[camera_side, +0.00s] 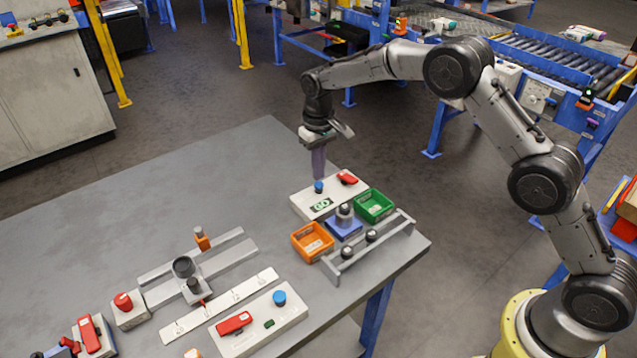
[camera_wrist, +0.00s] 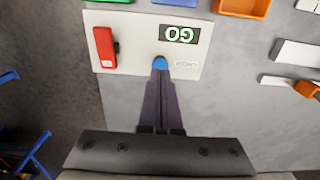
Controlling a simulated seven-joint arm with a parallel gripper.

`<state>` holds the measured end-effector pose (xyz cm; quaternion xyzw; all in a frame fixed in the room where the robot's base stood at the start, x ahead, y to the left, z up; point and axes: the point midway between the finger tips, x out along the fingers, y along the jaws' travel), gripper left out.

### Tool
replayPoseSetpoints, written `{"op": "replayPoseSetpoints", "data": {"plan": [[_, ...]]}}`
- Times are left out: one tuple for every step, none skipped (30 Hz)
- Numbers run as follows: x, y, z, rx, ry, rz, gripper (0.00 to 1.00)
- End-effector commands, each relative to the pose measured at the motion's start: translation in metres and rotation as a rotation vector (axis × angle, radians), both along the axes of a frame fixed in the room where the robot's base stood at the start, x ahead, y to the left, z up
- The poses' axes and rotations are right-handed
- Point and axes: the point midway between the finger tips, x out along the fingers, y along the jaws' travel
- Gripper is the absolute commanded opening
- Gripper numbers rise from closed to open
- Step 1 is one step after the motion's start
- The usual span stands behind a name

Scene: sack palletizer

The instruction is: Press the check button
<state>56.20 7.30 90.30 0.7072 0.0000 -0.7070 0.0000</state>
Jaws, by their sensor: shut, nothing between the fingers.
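A blue round button (camera_side: 319,187) stands on a white panel box (camera_side: 303,207) at the table's far right part. In the wrist view the blue button (camera_wrist: 160,62) sits beside a small faint label, which is too small to read surely. A display (camera_side: 321,205) on the box shows GO in green. My gripper (camera_side: 318,176) is shut and empty, pointing down with its purple fingertips right above the button. In the wrist view the fingertips (camera_wrist: 160,74) overlap the button's lower edge. I cannot tell whether they touch it.
A red switch (camera_side: 347,178) shares the box. A green bin (camera_side: 374,206), an orange bin (camera_side: 312,242) and a rack with grey knobs (camera_side: 371,236) stand close by. Another panel with a blue button (camera_side: 279,298) lies nearer the front. The table's left middle is clear.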

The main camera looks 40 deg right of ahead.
Motion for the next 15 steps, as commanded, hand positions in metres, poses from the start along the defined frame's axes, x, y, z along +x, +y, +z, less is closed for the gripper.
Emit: {"op": "replayPoseSetpoints", "data": {"plan": [[0.000, 0.000, 0.006, 0.000, -0.002, 0.000, 0.00], [0.000, 0.000, 0.008, 0.000, -0.001, 0.000, 0.00], [0.000, 0.000, 0.012, 0.000, -0.002, 0.000, 0.00], [0.000, 0.000, 0.015, 0.000, -0.003, 0.000, 0.00], [0.000, 0.000, 0.018, 0.000, -0.002, 0.000, 0.00], [0.000, 0.000, 0.021, 0.000, -0.002, 0.000, 0.00], [0.000, 0.000, 0.024, 0.000, -0.002, 0.000, 0.00], [0.000, 0.000, 0.027, 0.000, -0.002, 0.000, 0.00], [0.000, 0.000, 0.030, 0.000, -0.002, 0.000, 0.00], [0.000, 0.000, 0.033, 0.000, -0.001, 0.000, 0.00], [0.000, 0.000, 0.036, 0.000, -0.002, 0.000, 0.00], [0.000, 0.000, 0.039, 0.000, -0.002, 0.000, 0.00], [0.000, 0.000, 0.042, 0.000, -0.002, 0.000, 0.00], [0.000, 0.000, 0.045, 0.000, -0.001, 0.000, 0.00], [0.000, 0.000, 0.048, 0.000, -0.001, 0.000, 0.00]]}}
